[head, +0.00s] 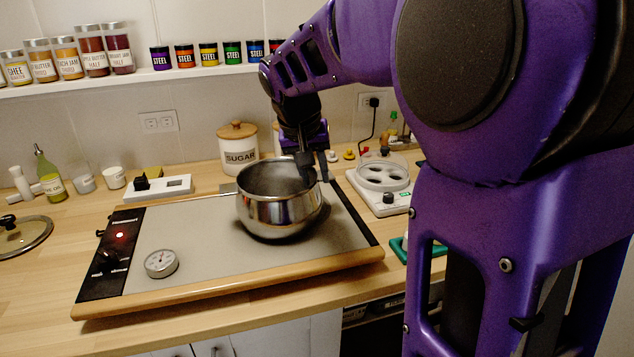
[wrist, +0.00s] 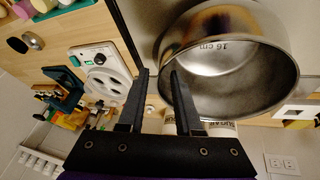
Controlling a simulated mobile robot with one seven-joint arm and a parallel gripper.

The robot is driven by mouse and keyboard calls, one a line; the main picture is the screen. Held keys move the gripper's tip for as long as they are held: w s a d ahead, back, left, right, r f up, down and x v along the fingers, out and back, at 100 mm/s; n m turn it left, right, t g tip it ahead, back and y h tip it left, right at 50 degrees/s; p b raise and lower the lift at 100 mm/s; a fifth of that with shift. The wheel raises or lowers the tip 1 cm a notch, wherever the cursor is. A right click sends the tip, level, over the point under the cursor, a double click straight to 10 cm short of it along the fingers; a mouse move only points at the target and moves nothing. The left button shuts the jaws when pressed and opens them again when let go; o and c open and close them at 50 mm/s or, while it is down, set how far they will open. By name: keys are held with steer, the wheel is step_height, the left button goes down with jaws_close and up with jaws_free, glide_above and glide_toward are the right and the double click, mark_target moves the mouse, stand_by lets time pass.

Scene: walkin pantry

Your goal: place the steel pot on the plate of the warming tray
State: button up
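The shiny steel pot (head: 278,212) stands upright on the grey plate of the warming tray (head: 215,255), towards its back right, with a dark shadow at its base. The tray has a wooden front edge and a dark control strip with a red light. My gripper (head: 314,172) points down at the pot's right rim. In the wrist view the fingers of my gripper (wrist: 161,74) are apart, one over the pot's opening and one outside the wall of the pot (wrist: 230,60). A gap shows between the fingertips. The pot's underside is hidden.
A dial thermometer (head: 161,263) lies on the plate's front left. A glass lid (head: 24,236) lies at the far left. A shelf of jars (head: 180,72) runs above.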

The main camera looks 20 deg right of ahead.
steer(key=p+v, duration=0.1)
steer(key=v, duration=0.6)
steer(key=shift+s+a+r, duration=0.1)
steer(key=shift+a+r, duration=0.05)
steer(key=shift+r, duration=0.1)
